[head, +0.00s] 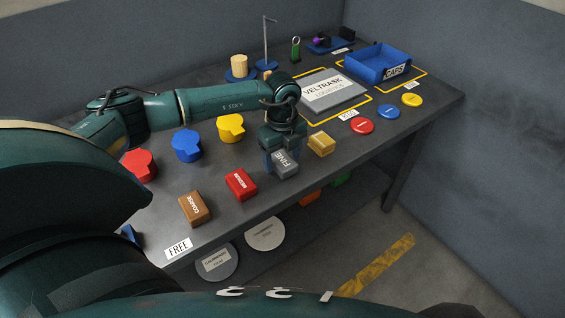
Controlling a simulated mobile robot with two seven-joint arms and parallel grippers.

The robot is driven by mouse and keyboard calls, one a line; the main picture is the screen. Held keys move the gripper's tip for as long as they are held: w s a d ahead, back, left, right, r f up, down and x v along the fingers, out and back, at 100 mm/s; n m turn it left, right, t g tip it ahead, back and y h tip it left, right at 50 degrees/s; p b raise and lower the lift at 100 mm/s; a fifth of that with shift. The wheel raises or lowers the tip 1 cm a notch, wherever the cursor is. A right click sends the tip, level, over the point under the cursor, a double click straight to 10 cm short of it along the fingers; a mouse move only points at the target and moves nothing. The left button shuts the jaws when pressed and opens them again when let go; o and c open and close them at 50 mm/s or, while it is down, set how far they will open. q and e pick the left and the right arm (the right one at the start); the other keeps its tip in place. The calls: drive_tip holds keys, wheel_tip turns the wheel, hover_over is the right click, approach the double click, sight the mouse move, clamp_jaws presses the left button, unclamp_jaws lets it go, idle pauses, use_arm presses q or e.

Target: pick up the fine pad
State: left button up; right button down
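The fine pad (286,168) is a small grey block with "FINE" on its top, in the middle of the head view. It stands in a row with the other pads near the table's front edge. My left gripper (281,155) points down right over it, with its fingers at the pad's far part and sides. The fingers partly hide the pad, and I cannot tell whether they are closed on it. The pad appears to be at table height. My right gripper is not in view.
The brown coarse pad (195,208) and a red pad (241,184) stand to the left, a tan pad (321,144) close on the right. A blue caps bin (377,63) is at the far right.

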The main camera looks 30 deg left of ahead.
sight(282, 159)
use_arm(q)
drive_tip(key=c, duration=1)
drive_tip(key=shift+o, duration=0.2)
wheel_tip(282, 159, up, 10)
drive_tip(key=shift+b, duration=0.45)
